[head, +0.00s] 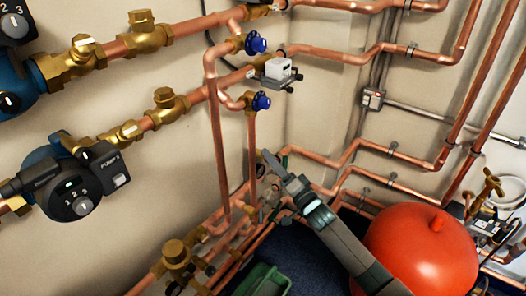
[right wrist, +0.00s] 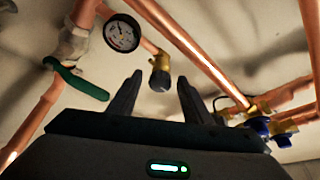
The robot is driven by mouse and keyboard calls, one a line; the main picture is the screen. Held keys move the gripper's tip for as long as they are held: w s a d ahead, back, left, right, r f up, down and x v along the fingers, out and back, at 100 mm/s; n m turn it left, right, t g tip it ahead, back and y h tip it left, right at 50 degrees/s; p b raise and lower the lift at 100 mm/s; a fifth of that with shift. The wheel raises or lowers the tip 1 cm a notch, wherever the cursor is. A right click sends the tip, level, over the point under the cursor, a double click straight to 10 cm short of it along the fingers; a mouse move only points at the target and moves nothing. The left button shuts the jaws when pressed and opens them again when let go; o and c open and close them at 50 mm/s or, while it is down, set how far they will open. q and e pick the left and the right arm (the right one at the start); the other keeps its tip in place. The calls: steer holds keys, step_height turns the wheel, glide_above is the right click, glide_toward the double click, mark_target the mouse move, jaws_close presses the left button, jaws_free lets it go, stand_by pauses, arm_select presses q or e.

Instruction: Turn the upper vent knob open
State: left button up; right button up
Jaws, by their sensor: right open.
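Two blue knobs sit on brass fittings on the copper pipes in the head view. The upper vent knob (head: 256,44) is near the top centre, and the lower blue knob (head: 262,101) is below it. My right gripper (head: 267,172) is open and empty, well below both knobs and touching neither. Blue knobs (right wrist: 262,125) show to the right of the fingers there; I cannot tell which is the upper one. My left gripper is out of view.
Pumps (head: 75,190) and brass valves (head: 145,32) line the left. A grey box (head: 276,72) sits between the blue knobs. A red tank (head: 425,250) stands at lower right. Beyond the fingers are a gauge (right wrist: 122,33), a brass fitting (right wrist: 160,75) and a green lever (right wrist: 80,84).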

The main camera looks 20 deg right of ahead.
steer(key=shift+x, duration=2.7)
steer(key=c, duration=1.1)
